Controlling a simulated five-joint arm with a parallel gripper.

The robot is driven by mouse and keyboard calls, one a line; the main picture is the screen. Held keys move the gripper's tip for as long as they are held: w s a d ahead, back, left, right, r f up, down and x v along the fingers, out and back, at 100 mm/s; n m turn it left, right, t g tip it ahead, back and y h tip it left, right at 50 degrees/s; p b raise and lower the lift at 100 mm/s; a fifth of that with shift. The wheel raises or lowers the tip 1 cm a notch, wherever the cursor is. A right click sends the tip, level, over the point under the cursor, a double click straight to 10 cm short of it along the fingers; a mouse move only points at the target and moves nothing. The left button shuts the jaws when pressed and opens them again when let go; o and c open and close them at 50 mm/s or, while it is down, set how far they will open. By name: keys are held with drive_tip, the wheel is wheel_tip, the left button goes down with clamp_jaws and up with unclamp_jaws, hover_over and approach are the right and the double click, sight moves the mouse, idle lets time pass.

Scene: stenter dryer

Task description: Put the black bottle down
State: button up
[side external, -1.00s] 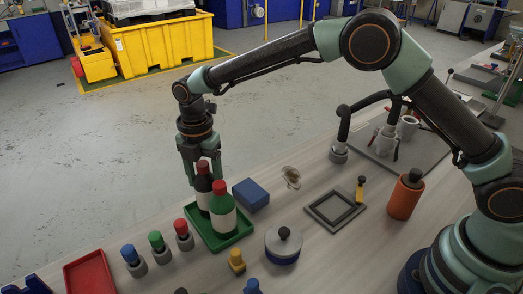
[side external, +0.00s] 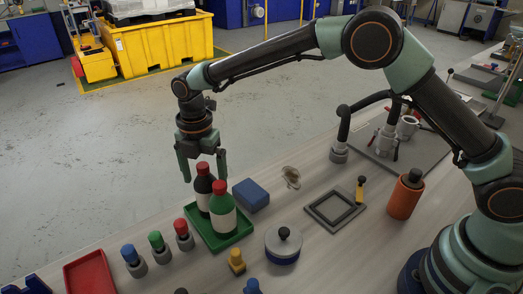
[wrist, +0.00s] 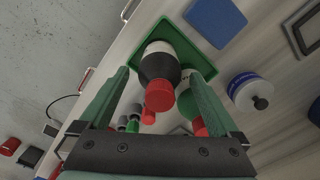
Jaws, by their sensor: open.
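The black bottle (side external: 203,186) has a red cap and a white label and stands upright in the green tray (side external: 234,238). It also shows in the wrist view (wrist: 158,70), between my fingers and apart from them. A green bottle (side external: 222,207) with a red cap stands beside it in the same tray, nearer the side camera, and partly hides it. My gripper (side external: 203,174) is open above the black bottle, its fingers spread to either side of the cap and holding nothing.
A blue block (side external: 251,195) lies right of the tray. Small red, green and blue-topped pieces stand to its left, with a red tray (side external: 90,274) beyond. A round grey-lidded pot (side external: 283,246) and a square frame (side external: 335,209) lie to the right.

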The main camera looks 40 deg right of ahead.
wheel_tip(320, 180, up, 11)
drive_tip(key=shift+f, duration=0.1)
drive_tip(key=s+d+r+m+t, duration=0.1)
drive_tip(key=s+d+r+m, duration=0.25)
drive_tip(key=d+m, duration=0.3)
drive_tip(key=s+d+r+m+t, duration=0.2)
drive_tip(key=s+d+r+m, duration=0.1)
drive_tip(key=d+r+m, duration=0.3)
drive_tip(key=s+d+f+m+t, duration=0.1)
drive_tip(key=s+d+f+m, duration=0.1)
drive_tip(key=s+d+m, duration=0.4)
drive_tip(key=s+d+f+m+t, duration=0.1)
drive_tip(key=s+d+f+m, duration=0.1)
drive_tip(key=s+d+m, duration=0.4)
drive_tip(key=shift+f+m+t, duration=0.3)
drive_tip(key=shift+m, duration=0.05)
